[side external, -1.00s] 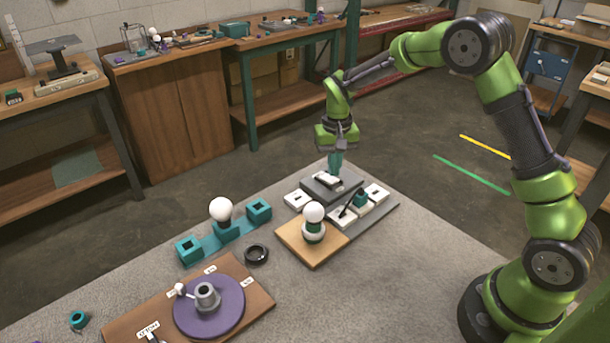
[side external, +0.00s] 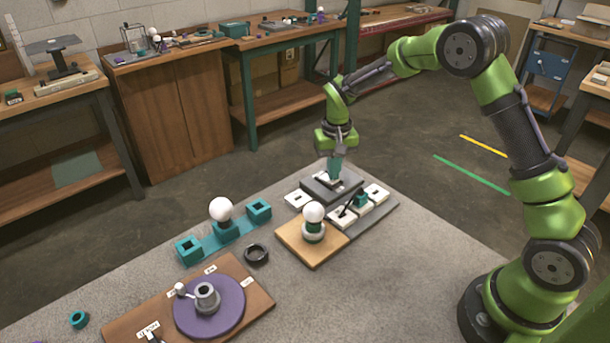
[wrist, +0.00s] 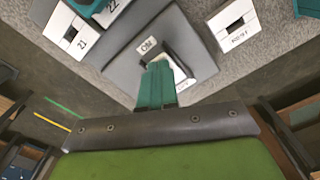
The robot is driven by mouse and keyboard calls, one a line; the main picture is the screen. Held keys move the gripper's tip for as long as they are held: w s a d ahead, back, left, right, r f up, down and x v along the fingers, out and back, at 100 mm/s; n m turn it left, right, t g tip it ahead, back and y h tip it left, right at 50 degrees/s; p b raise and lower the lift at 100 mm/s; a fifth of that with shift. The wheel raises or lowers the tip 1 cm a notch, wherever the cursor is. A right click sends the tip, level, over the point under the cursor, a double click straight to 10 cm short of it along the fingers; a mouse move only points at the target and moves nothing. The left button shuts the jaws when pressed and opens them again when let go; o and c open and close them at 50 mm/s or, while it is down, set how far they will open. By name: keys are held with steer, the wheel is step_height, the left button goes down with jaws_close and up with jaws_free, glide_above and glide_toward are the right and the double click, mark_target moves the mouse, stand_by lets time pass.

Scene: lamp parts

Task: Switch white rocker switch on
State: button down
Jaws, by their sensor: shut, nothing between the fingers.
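The white rocker switch (wrist: 182,76) sits in a dark frame on a raised grey block (side external: 321,190) near the far edge of the table. An "ON" label (wrist: 149,46) lies beside it in the wrist view. My gripper (side external: 335,180) points down with its teal fingers together and empty. Its fingertips (wrist: 158,66) are right at the switch, at the end near the "ON" label, and cover part of it. I cannot tell for certain whether they touch it, and the rocker's tilt is mostly hidden.
White numbered sockets (side external: 343,217) stand on a grey board close to the block, one holding a teal part (side external: 361,198). A white "REST" block (wrist: 235,27) is beside it. A bulb (side external: 313,212) on a wooden base and a teal rack (side external: 189,249) stand nearer.

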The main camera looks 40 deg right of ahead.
steer(key=shift+f, duration=0.5)
steer(key=shift+r, duration=3.55)
steer(key=s+a+r+t, duration=0.2)
steer(key=s+r, duration=0.2)
steer(key=s, duration=0.4)
steer(key=s+a+r+n+t+y, duration=0.1)
steer(key=s+a+r+t, duration=0.1)
steer(key=s+r, duration=0.3)
steer(key=s+a+r+n+t+y, duration=0.1)
steer(key=s+r, duration=0.4)
steer(key=s, duration=0.6)
steer(key=shift+a+t, duration=0.65)
steer(key=shift+t, duration=0.45)
